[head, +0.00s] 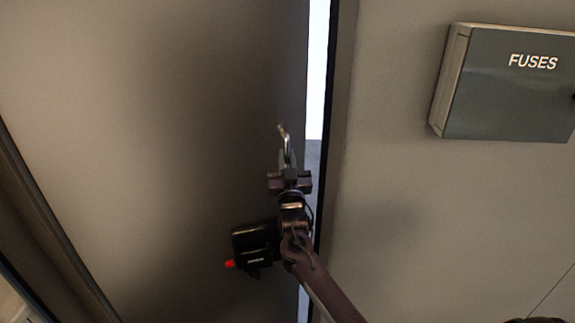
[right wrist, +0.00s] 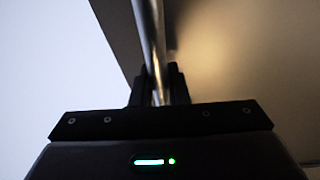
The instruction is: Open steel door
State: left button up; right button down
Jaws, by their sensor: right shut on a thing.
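The steel door (head: 150,150) is a large grey-brown panel filling the left of the head view. A bright gap along its right edge shows that it stands slightly ajar. Its metal handle (head: 284,138) is a thin bar near that edge. My right gripper (head: 289,172) is shut on the handle, hiding its lower part. In the right wrist view the shiny handle bar (right wrist: 150,35) runs down between the fingers of my right gripper (right wrist: 160,85). My left gripper is not in view.
A grey fuse box (head: 510,90) marked FUSES sticks out from the wall (head: 410,210) right of the door. A black box (head: 254,244) with a red tip shows beside my right wrist, low on the door side. A dark frame (head: 40,215) runs along the door's left.

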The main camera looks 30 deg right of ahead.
jog(key=c, duration=1.4)
grip_release()
jog(key=b+v, duration=0.1)
jog(key=v, duration=0.7)
jog(key=shift+w, duration=0.1)
